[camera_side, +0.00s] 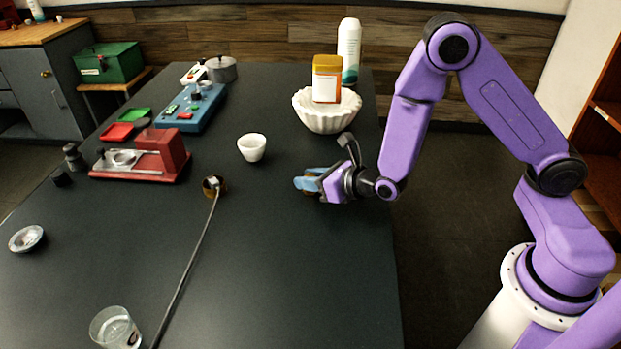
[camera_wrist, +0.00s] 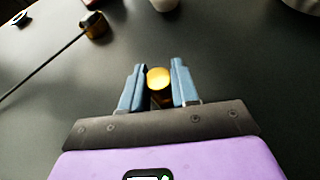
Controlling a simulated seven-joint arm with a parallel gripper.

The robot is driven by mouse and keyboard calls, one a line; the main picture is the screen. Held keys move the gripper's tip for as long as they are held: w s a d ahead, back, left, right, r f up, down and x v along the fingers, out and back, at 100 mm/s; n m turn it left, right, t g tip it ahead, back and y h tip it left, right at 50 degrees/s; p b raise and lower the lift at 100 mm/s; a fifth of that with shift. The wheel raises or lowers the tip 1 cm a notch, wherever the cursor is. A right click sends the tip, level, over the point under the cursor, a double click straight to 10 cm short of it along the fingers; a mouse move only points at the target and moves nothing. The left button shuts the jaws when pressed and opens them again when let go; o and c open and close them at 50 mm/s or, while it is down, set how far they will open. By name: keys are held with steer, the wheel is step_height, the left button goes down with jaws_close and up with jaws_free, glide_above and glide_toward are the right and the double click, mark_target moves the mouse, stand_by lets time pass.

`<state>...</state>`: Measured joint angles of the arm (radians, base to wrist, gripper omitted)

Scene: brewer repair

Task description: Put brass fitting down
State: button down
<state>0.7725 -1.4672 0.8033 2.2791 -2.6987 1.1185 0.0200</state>
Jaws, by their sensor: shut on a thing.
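The brass fitting (camera_wrist: 158,80) sits between the two blue fingers of my gripper (camera_wrist: 158,88), with a gold round top and a dark side. In the side view my gripper (camera_side: 309,182) is low over the right part of the dark table, and the fingers hide most of the fitting. I cannot tell whether the fitting touches the table.
A brass-coloured piece (camera_side: 214,186) with a long dark rod lies to the left. A white cup (camera_side: 252,148) and a scalloped white bowl (camera_side: 325,121) holding an orange-labelled box (camera_side: 326,78) stand behind. A red machine (camera_side: 160,158) is farther left. The table's front right is clear.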

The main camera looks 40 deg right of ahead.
steer(key=c, duration=0.8)
jaws_free()
steer(key=shift+f, duration=0.15)
steer(key=shift+c, duration=0.2)
steer(key=shift+s+r, duration=0.15)
steer(key=shift+r, duration=0.1)
steer(key=shift+v, duration=5.85)
steer(key=shift+d, duration=0.1)
